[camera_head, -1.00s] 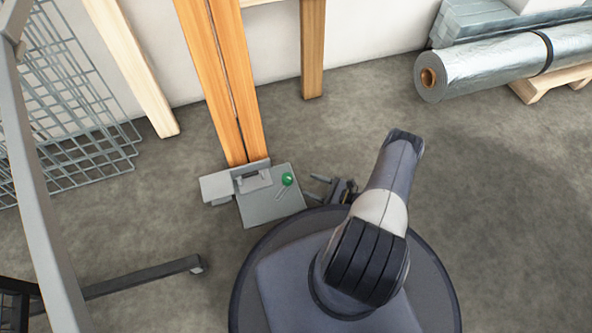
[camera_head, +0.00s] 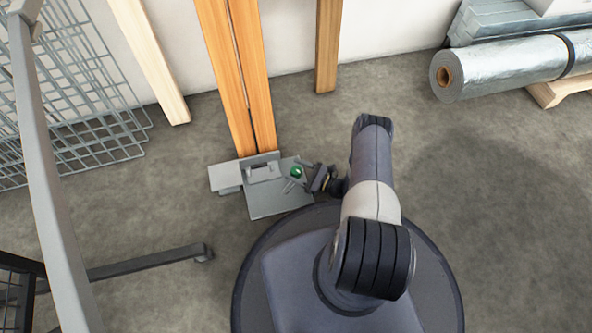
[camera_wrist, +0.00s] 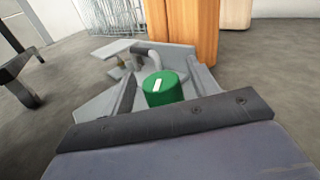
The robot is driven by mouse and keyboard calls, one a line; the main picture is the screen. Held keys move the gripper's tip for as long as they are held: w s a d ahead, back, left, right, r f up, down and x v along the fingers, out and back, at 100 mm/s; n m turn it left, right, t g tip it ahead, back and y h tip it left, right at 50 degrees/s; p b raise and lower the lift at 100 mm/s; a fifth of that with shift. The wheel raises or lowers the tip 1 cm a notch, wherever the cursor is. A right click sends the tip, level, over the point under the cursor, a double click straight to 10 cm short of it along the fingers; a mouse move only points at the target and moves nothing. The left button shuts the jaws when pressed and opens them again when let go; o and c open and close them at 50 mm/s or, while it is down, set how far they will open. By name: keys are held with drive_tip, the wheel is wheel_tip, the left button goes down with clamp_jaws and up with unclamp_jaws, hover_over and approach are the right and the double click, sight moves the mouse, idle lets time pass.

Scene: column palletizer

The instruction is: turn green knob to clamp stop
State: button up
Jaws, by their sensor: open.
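The green knob (camera_head: 296,171) sits on a flat grey plate (camera_head: 270,203) at the foot of two orange wooden uprights. In the wrist view the knob (camera_wrist: 163,93) is a short green cylinder with a white line across its top. My gripper (camera_head: 300,176) is open, low over the plate's right edge. Its two fingers reach to either side of the knob, one at the left and one at the right in the wrist view. I cannot tell whether either finger touches it. A grey bracket or stop (camera_head: 263,170) stands against the uprights behind the knob.
A grey metal post with a foot bar (camera_head: 150,263) stands at the left. Wire mesh panels (camera_head: 85,140) lean on the wall. A foil-wrapped roll (camera_head: 510,68) lies at the upper right. The floor at the right is clear.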

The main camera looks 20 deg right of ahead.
drive_tip(key=shift+w+a, duration=0.1)
drive_tip(key=shift+a, duration=0.05)
clamp_jaws()
idle(0.6)
